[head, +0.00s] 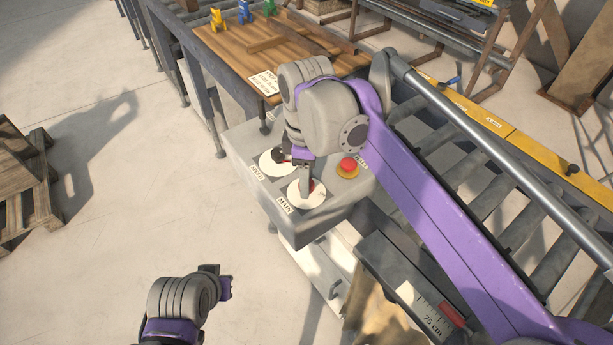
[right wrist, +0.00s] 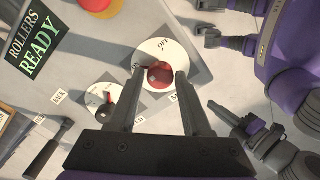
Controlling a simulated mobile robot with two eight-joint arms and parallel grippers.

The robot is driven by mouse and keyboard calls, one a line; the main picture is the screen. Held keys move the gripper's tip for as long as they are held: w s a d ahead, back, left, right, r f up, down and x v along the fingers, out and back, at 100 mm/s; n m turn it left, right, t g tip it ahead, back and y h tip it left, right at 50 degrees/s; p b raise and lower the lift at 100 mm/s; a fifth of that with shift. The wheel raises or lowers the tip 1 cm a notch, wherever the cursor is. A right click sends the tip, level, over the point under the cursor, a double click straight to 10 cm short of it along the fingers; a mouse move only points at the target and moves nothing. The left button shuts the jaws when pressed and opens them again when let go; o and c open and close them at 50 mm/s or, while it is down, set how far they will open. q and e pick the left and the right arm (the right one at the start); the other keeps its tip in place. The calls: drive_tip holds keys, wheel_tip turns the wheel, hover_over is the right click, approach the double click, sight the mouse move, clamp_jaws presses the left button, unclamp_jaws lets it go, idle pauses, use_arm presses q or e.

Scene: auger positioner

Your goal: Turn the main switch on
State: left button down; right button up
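The main switch is a red knob (right wrist: 160,75) on a white round plate marked ON and OFF in the right wrist view. In the head view its white plate (head: 296,198) lies beside the MAIN label on the grey control box (head: 240,150), and the gripper partly hides the knob. My right gripper (right wrist: 161,77) is open, with one finger on each side of the knob. I cannot tell whether the fingers touch it, or which mark the knob points to. My left gripper (head: 222,280) is low at the left in the head view, away from the box, its fingers unclear.
A speed dial (right wrist: 105,102) sits beside the main switch. A red emergency button (head: 348,166) on a yellow base is on the same box. A roller conveyor (head: 480,185) runs at the right. A wooden table (head: 225,50) stands behind, and a pallet (head: 25,180) lies at the left.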

drive_tip(key=o, duration=0.3)
wheel_tip(320, 180, up, 11)
drive_tip(key=p, duration=0.1)
idle(0.4)
drive_tip(key=shift+f, duration=0.15)
idle(0.3)
